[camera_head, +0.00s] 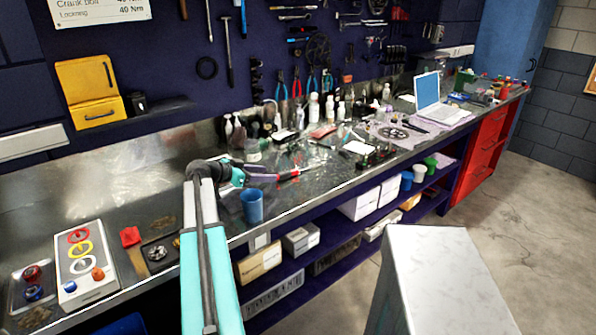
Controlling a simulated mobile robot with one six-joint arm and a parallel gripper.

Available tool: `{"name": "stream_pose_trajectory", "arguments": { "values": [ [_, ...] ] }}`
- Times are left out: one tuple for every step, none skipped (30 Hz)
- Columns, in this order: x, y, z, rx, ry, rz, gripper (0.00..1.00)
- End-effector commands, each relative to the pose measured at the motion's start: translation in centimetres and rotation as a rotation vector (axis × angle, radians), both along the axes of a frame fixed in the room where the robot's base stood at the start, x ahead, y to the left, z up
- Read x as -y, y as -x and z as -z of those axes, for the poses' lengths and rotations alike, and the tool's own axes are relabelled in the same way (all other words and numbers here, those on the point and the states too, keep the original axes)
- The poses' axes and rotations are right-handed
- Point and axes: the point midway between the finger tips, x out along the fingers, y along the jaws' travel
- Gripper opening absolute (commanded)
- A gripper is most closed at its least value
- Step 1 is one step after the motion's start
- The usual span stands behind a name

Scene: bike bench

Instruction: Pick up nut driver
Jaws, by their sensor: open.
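A slim tool with a red and dark handle (290,175) lies on the metal bench top (110,205), near the middle of the bench. It looks like the nut driver, but it is too small to be sure. My gripper (272,173) is open, low over the bench, pointing right. Its fingertips are at the left end of this tool in the picture. I cannot tell whether they touch it or how high they are above it. Part of the tool may be hidden behind the fingers.
A blue cup (252,206) stands at the front edge, just below my gripper. Bottles (314,108) and small tools crowd the bench behind and to the right. A laptop (438,98) is farther right. A tray with colored rings (80,262) lies at left. Bare bench is left of my gripper.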

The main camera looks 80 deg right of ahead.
Motion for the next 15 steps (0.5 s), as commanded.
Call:
{"name": "stream_pose_trajectory", "arguments": {
  "values": [
    [0.5, 0.5, 0.1, -0.001, -0.001, 0.003, 0.47],
    [0.8, 0.8, 0.2, -0.001, -0.001, 0.002, 0.47],
    [1.0, 1.0, 0.4, 0.000, 0.000, 0.001, 0.47],
    [1.2, 1.2, 0.5, 0.000, 0.000, 0.001, 0.47],
    [1.3, 1.3, 0.6, 0.000, 0.000, 0.000, 0.47],
    [1.4, 1.5, 0.7, 0.000, 0.000, 0.001, 0.47],
    [1.5, 1.5, 0.8, 0.000, 0.000, 0.001, 0.47],
    [1.5, 1.6, 0.8, 0.000, 0.000, 0.001, 0.47],
    [1.5, 1.7, 0.9, 0.000, 0.000, 0.000, 0.47],
    [1.5, 1.7, 0.9, 0.000, 0.000, 0.000, 0.47],
    [1.5, 1.7, 0.9, 0.000, 0.000, 0.000, 0.47],
    [1.5, 1.7, 0.9, 0.000, 0.000, 0.000, 0.47],
    [1.5, 1.7, 0.9, 0.001, 0.001, 0.000, 0.47],
    [1.5, 1.6, 0.9, 0.001, 0.001, 0.000, 0.47],
    [1.5, 1.6, 0.9, 0.001, 0.001, 0.000, 0.47]
  ]
}}
